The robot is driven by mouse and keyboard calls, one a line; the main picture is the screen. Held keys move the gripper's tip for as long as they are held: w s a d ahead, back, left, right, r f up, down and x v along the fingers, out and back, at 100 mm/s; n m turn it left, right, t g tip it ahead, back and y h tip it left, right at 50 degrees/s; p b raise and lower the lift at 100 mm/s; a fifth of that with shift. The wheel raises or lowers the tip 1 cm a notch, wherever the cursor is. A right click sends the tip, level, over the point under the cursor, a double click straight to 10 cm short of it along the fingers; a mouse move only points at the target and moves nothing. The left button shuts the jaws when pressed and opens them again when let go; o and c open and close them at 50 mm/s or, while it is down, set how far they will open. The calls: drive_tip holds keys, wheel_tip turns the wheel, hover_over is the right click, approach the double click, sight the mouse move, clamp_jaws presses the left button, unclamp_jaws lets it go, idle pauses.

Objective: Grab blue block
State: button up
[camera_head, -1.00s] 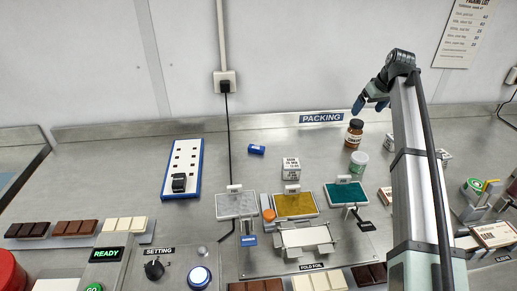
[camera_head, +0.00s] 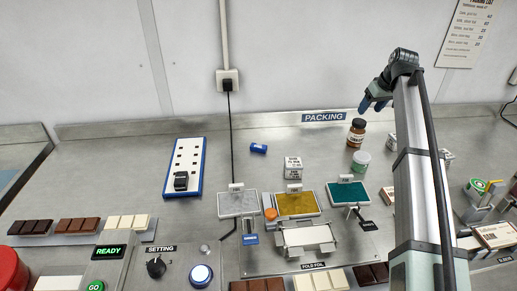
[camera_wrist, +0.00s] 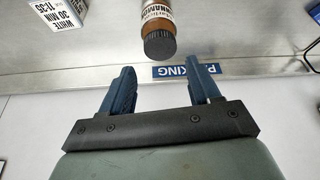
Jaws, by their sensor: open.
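A small blue block (camera_head: 258,148), rounded like a short cylinder with a pale mark at one end, lies on the steel bench in the head view, left of the PACKING sign. It does not show in the wrist view. My gripper (camera_head: 370,105) is well to the right of the block and raised, near the back wall in the head view. In the wrist view my gripper (camera_wrist: 161,76) has its two blue fingers apart with nothing held between them. A brown bottle with a dark cap (camera_wrist: 159,42) shows just beyond the fingertips.
A white lettered box (camera_head: 293,168) stands to the right of the block. The brown bottle (camera_head: 356,133) and a green-white jar (camera_head: 361,161) stand below my gripper. A blue-edged white board (camera_head: 199,160) lies to the left. Bare bench surrounds the block.

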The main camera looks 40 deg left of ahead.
drive_tip(key=s+a+n+g, duration=0.1)
drive_tip(key=s+a+n, duration=0.1)
drive_tip(key=s+a, duration=0.7)
drive_tip(key=s+a+n, duration=0.1)
drive_tip(key=s+a, duration=0.4)
drive_tip(key=a, duration=0.8)
drive_tip(key=m+g+h, duration=0.2)
drive_tip(key=m+h, duration=0.2)
drive_tip(key=m, duration=2.3)
hover_over(259, 145)
drive_tip(key=f, duration=0.2)
drive_tip(key=shift+m, duration=0.3)
drive_tip(key=f, duration=1.3)
drive_tip(key=shift+s+f, duration=0.2)
